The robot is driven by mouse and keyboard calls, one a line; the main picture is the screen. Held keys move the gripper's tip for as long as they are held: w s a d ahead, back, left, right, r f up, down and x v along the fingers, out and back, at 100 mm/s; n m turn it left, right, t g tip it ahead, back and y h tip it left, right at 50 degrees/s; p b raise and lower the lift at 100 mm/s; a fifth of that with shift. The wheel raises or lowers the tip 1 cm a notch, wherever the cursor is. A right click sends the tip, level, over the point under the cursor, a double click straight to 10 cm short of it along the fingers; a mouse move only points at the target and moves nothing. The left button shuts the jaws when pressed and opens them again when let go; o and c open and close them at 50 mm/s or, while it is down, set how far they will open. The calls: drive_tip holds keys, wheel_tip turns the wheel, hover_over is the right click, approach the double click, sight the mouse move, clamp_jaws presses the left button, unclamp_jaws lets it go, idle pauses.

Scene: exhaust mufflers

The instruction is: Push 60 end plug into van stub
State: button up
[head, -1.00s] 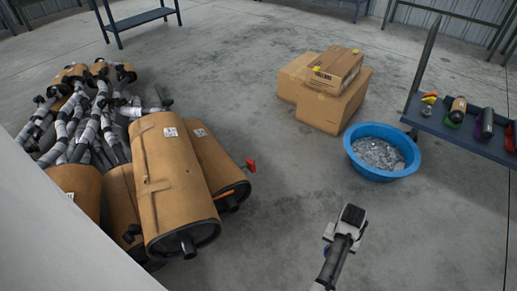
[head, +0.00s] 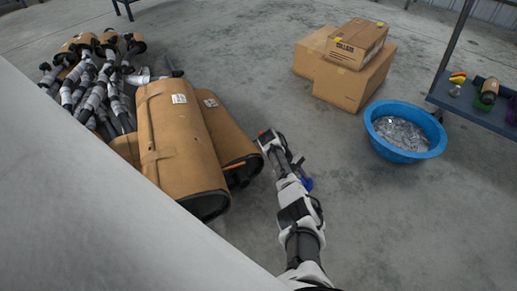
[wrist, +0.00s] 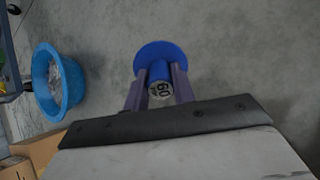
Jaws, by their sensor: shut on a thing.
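A blue plug (wrist: 154,56) with a round disc sits between the two fingers of my gripper (wrist: 161,74). Its end facing the wrist camera carries the label "60", and the disc is on the far side. In the head view my gripper (head: 302,179) hangs over the floor right of the mufflers, with a blue bit of the plug (head: 308,184) showing. Two big tan mufflers, a front one (head: 172,140) and a right one (head: 222,128), lie side by side with dark end caps. No stub shows clearly on them now. Their labels are too small to read, so I cannot tell which is the van's.
Several wrapped pipes (head: 92,85) lie behind the mufflers. Cardboard boxes (head: 355,85) stand at the back. A blue tub (head: 432,148) of clear material is to the right, next to a table (head: 465,107) with small items. Floor between mufflers and tub is clear.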

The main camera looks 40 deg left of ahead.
drive_tip(key=s+a+f+n+t+y+b, duration=0.4)
drive_tip(key=a+f+n+t+y+b, duration=0.65)
drive_tip(key=n, duration=0.75)
drive_tip(key=s+a+f+n+g+y+b, duration=0.1)
drive_tip(key=s+f+n+g+y+b, duration=0.1)
drive_tip(key=f+n+y, duration=0.3)
drive_tip(key=s+a+f+n+g+y+b, duration=0.2)
drive_tip(key=f+n+y, duration=0.3)
drive_tip(key=f+y, duration=0.3)
drive_tip(key=shift+g, duration=0.75)
drive_tip(key=shift+r+y, duration=0.1)
drive_tip(key=shift+y, duration=0.15)
drive_tip(key=shift+b+x, duration=2.2)
drive_tip(key=shift+x, duration=0.6)
